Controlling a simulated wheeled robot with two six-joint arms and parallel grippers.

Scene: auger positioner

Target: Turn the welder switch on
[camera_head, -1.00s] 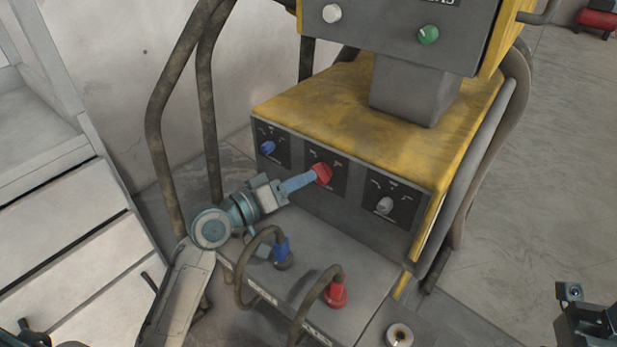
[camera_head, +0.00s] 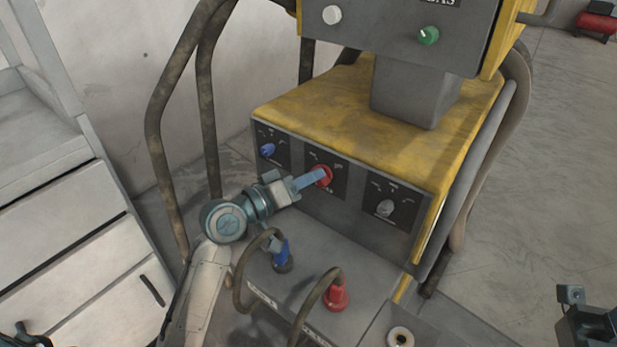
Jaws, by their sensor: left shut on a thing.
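The welder (camera_head: 375,115) is a yellow and grey machine with three knobs on its front panel. A red knob (camera_head: 326,177) sits in the middle, a blue knob (camera_head: 267,150) at the left and a grey knob (camera_head: 385,208) at the right. My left gripper (camera_head: 316,179) reaches in from the left and is shut on the red knob; its blue fingers cover part of it. My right gripper (camera_head: 588,318) shows only in part at the lower right corner, away from the welder; its jaws are not clear.
A blue plug (camera_head: 282,256) and a red plug (camera_head: 337,294) with looping cables stand on the ledge below the panel. A grey box with a white button (camera_head: 332,15) and a green knob (camera_head: 429,35) is above. Bent pipes (camera_head: 160,130) stand left.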

